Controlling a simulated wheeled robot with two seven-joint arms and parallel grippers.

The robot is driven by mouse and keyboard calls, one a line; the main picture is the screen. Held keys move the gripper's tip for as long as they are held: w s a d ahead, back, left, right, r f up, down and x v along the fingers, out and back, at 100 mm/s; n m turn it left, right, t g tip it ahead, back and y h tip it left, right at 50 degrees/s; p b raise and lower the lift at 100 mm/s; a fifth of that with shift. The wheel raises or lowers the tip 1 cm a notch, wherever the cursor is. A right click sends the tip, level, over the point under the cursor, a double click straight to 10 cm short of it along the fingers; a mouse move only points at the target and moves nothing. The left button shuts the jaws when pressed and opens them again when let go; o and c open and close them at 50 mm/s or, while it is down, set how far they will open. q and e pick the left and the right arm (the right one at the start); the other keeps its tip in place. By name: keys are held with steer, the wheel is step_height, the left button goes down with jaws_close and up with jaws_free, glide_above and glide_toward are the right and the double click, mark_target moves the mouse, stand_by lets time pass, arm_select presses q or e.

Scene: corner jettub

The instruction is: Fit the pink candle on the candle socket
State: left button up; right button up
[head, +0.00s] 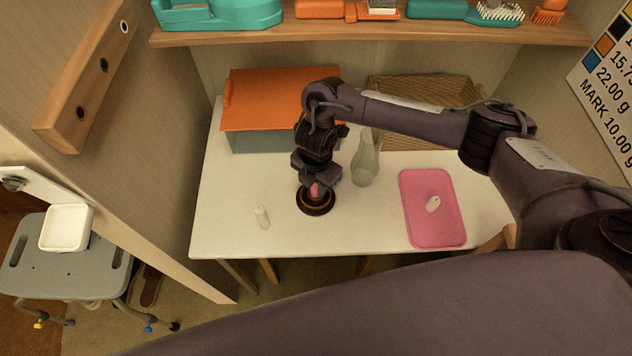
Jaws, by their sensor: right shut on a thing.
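The pink candle (315,190) is in the jaws of my right gripper (315,184), which is shut on it and points down. The candle socket (316,206) is a dark round holder with a brownish ring, on the white table. The candle's lower part is over the middle of the socket. I cannot tell whether it sits inside the socket or just above it, as the gripper hides its upper part. My left gripper is not in view.
A white candle (262,217) stands left of the socket. A pink tray (420,234) with a small white piece (433,204) lies right. A grey-green bottle (364,165) stands close to the gripper. An orange-lidded box (262,100) and a wicker basket (440,92) are behind.

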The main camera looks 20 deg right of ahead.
steer(key=shift+f, duration=0.1)
stand_by(0.3)
steer(key=o, duration=1.1)
steer(key=shift+c, duration=0.2)
step_height(320, 180, up, 8)
steer(key=shift+f+p, duration=0.1)
steer(key=shift+p, duration=1)
